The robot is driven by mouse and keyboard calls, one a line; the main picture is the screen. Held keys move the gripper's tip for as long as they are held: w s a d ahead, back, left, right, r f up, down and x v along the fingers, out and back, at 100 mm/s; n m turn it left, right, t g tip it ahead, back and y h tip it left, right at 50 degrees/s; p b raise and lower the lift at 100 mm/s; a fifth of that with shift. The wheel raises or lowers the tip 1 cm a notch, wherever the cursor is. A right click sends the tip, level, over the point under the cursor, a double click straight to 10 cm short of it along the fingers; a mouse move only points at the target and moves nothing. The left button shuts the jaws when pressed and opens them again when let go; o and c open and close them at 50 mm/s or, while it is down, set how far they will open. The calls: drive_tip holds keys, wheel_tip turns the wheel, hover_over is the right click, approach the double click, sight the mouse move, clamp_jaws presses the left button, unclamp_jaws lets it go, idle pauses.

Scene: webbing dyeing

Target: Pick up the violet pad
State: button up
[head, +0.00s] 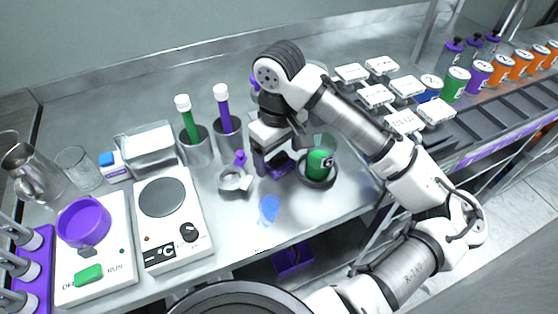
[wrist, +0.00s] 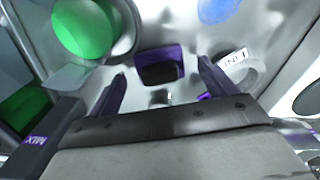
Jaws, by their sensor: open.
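The violet pad (wrist: 160,65), a small dark block with violet sides, lies on the steel bench. In the wrist view it shows between and just beyond the tips of my gripper (wrist: 161,72). The two fingers are apart and nothing is held between them. In the head view my gripper (head: 272,160) points down low over the bench at the pad, which it partly hides. I cannot tell the exact height of the fingertips above the bench.
A green can (head: 319,163) in a dark round holder stands close right of my gripper. A metal ring-shaped piece (head: 234,179) is close on the left. A blue splash (head: 269,208) lies in front. Metal cups with tubes (head: 229,133) stand behind left; a hot plate (head: 172,225) is farther left.

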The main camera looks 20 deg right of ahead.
sight(279, 156)
drive_tip(key=shift+f, duration=0.75)
drive_tip(key=c, duration=1.1)
wheel_tip(279, 156, up, 18)
drive_tip(key=shift+r, duration=0.1)
